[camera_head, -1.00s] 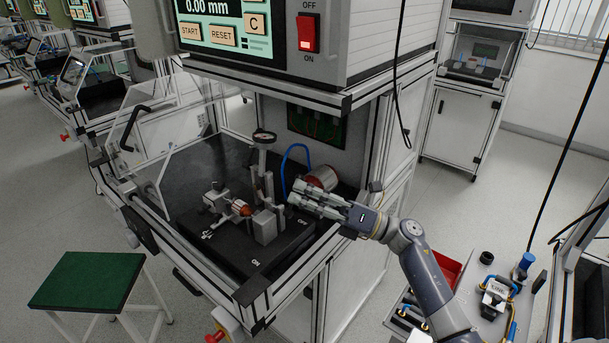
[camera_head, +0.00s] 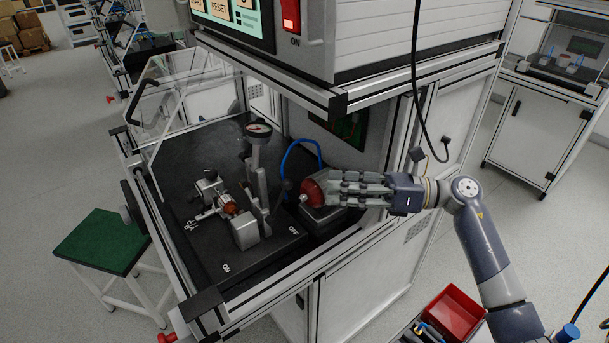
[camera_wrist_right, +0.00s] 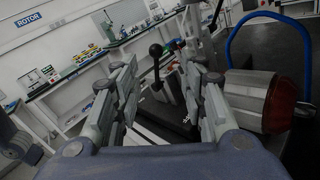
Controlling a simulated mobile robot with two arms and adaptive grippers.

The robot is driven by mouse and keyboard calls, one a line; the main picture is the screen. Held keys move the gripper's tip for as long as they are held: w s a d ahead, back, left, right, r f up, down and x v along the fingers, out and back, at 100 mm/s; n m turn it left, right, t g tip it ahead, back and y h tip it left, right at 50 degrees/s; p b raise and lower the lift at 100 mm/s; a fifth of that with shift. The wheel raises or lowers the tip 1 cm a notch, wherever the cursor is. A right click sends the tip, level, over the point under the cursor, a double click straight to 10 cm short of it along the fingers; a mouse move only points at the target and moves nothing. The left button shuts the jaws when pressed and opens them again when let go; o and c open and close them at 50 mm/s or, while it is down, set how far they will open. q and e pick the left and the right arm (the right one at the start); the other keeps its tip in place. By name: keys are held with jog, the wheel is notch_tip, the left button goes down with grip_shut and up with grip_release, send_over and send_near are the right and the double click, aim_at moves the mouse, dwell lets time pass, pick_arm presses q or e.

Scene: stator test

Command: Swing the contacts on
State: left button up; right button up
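My left gripper is not in view.
A red-ended cylinder (camera_head: 311,192) on a black base stands close to my right fingers, partly hidden by them; it also shows at right in the wrist view (camera_wrist_right: 281,103). A blue hose (camera_head: 300,146) loops behind. A clear raised cover (camera_head: 181,100) stands left.

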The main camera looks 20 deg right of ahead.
aim_at(286, 183)
jog(key=p+x, duration=0.3)
jog(key=x, duration=0.7)
jog(key=shift+a+r, duration=0.2)
jog(key=shift+a, duration=0.4)
grip_shut()
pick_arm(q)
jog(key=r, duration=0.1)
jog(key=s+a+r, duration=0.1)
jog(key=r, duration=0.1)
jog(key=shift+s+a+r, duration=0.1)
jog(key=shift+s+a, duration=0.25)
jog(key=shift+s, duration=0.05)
